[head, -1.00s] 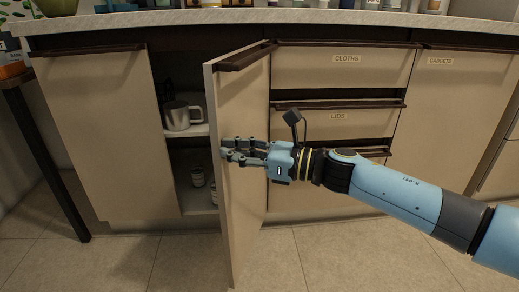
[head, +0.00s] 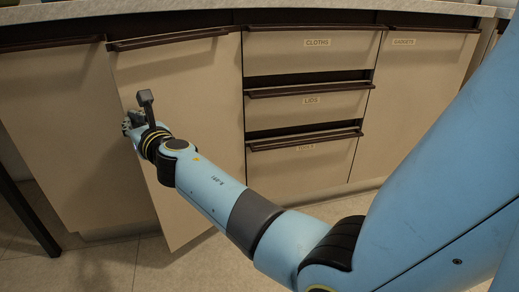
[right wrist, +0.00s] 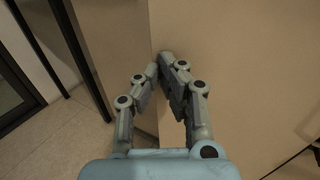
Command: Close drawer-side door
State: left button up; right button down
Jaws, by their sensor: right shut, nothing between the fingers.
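The drawer-side door (head: 190,90) is a beige panel with a dark handle rail (head: 165,39) along its top, just left of the drawers. It is nearly closed; its free left edge and lower corner still stand out a little from the cabinet front. My right gripper (head: 129,121) is at that free left edge, partly hidden behind my wrist. In the right wrist view my right gripper (right wrist: 163,61) has its fingertips together with nothing between them, close to the door's face (right wrist: 235,60). I cannot tell whether they touch it. My left gripper is not in view.
The other cabinet door (head: 60,120) to the left is shut. Three drawers, including the one labelled CLOTHS (head: 310,55), are shut on the right, beside the GADGETS door (head: 420,80). The countertop (head: 260,18) runs above. A dark table leg (head: 25,215) stands at lower left.

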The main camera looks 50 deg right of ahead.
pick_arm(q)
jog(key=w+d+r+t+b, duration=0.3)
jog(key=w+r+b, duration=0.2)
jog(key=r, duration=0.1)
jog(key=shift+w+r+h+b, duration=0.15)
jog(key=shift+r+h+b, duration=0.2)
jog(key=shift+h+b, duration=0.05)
pick_arm(e)
jog(key=w+d+m+h, duration=0.1)
jog(key=w+d+h, duration=0.1)
jog(key=w, duration=1.2)
jog(key=shift+d+m+h, duration=0.15)
jog(key=shift+m+h, duration=0.25)
